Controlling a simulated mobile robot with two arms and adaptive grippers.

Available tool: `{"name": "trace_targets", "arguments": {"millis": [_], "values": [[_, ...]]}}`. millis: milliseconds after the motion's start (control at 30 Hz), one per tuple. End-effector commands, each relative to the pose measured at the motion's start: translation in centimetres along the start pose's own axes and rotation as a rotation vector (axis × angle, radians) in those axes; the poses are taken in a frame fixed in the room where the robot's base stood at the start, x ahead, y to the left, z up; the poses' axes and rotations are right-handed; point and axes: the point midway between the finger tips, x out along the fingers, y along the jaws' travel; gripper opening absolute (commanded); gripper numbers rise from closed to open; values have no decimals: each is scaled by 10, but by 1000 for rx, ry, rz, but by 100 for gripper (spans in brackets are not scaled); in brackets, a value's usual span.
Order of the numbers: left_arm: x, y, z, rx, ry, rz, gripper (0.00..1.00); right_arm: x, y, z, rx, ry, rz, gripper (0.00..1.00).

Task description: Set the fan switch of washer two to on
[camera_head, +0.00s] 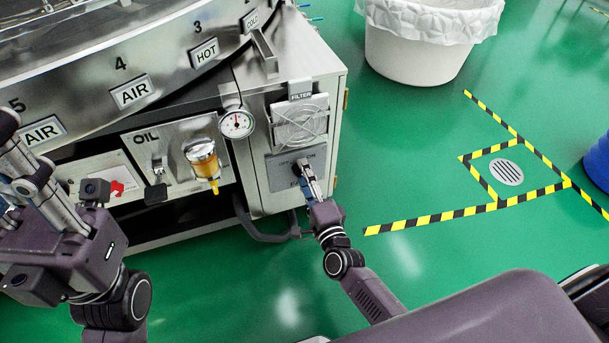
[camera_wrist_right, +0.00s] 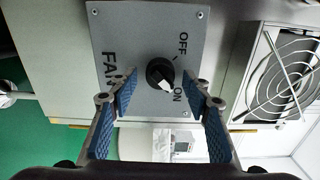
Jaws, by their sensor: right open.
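The fan switch panel (camera_head: 283,163) is a grey plate on the front of the steel cabinet. It fills the middle of the right wrist view (camera_wrist_right: 125,35), with FAN, OFF and ON printed on it. Its round black knob (camera_wrist_right: 158,70) has a white pointer, which points toward the ON mark. My right gripper (camera_wrist_right: 160,88) is open, its blue-padded fingers apart on either side of the knob, with visible gaps to it. In the head view my right gripper (camera_head: 306,172) covers most of the knob. My left gripper (camera_head: 32,180) is at the left edge, partly cut off.
Above the panel is a round filter grille (camera_head: 300,122), with a pressure gauge (camera_head: 236,123) to its left. An oil unit with an amber cup (camera_head: 203,160) is further left. A white lined bin (camera_head: 415,50) stands on the green floor. Striped tape surrounds a drain (camera_head: 506,172).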

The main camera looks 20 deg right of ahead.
Motion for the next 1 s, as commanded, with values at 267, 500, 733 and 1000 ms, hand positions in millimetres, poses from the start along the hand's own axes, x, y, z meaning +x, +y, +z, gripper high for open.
{"name": "trace_targets", "arguments": {"millis": [267,500,733,1000], "values": [[0,0,0,-1,-2,-2,30,-34,2,0,-1,-1,4,44],[-1,0,0,-2,-3,-3,30,-83,2,0,-1,-1,3,44],[-1,0,0,-2,-3,-4,30,-113,1,0,0,0,2,44],[-1,0,0,-2,-3,-4,30,-120,0,0,0,0,-1,44]]}}
